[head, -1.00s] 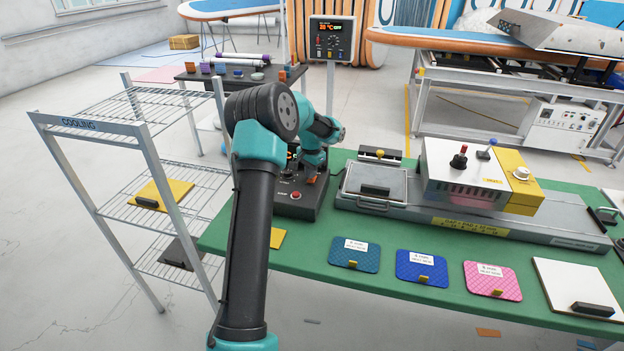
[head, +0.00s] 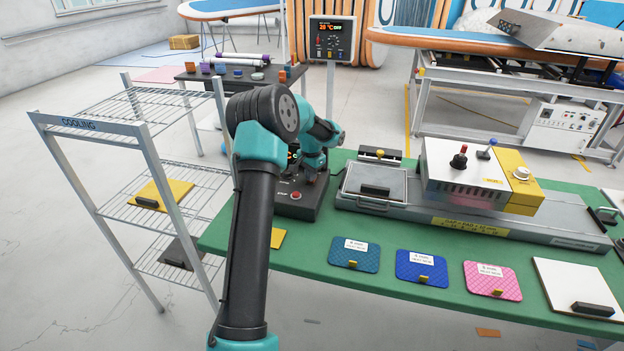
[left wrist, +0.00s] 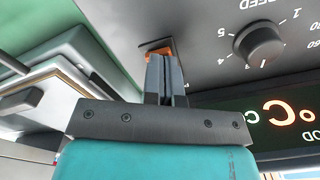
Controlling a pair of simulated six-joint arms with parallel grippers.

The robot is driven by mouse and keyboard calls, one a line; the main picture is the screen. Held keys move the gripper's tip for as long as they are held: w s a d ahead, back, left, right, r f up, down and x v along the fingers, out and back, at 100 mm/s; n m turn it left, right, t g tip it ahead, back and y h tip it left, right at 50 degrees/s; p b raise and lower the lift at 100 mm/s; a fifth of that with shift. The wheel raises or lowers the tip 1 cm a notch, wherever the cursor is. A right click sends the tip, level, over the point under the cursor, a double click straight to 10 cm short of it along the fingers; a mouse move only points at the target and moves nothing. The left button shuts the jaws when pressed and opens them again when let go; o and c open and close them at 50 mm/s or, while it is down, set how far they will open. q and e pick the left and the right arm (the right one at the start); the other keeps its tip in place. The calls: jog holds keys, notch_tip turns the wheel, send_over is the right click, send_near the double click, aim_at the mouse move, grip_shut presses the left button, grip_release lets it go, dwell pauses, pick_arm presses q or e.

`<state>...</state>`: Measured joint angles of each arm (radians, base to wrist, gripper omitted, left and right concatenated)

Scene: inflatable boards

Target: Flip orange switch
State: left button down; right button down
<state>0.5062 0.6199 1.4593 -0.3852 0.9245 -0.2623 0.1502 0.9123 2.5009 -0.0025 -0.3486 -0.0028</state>
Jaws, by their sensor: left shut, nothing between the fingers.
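The orange switch (left wrist: 157,49) shows in the left wrist view on the dark face of a control box, partly hidden behind my fingertips. My left gripper (left wrist: 160,58) is shut and empty, with its tips at the switch, touching or very close to it. In the head view my left gripper (head: 313,171) is over the right side of the black control box (head: 296,209), and the switch is hidden there. The box has a red button (head: 295,195). In the wrist view it has a speed knob (left wrist: 260,44) and a lit display (left wrist: 285,114). My right gripper is not in view.
The box stands on a green table (head: 325,285) beside a grey press (head: 375,185) with a white and yellow unit. Blue and pink pads lie along the front. A metal cooling rack (head: 150,150) stands left. A control panel (head: 331,40) on a post stands behind.

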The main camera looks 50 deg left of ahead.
pick_arm(q)
jog(key=shift+f, duration=0.3)
jog(key=shift+r, duration=0.1)
jog(key=shift+r, duration=3.45)
jog(key=shift+d, duration=0.1)
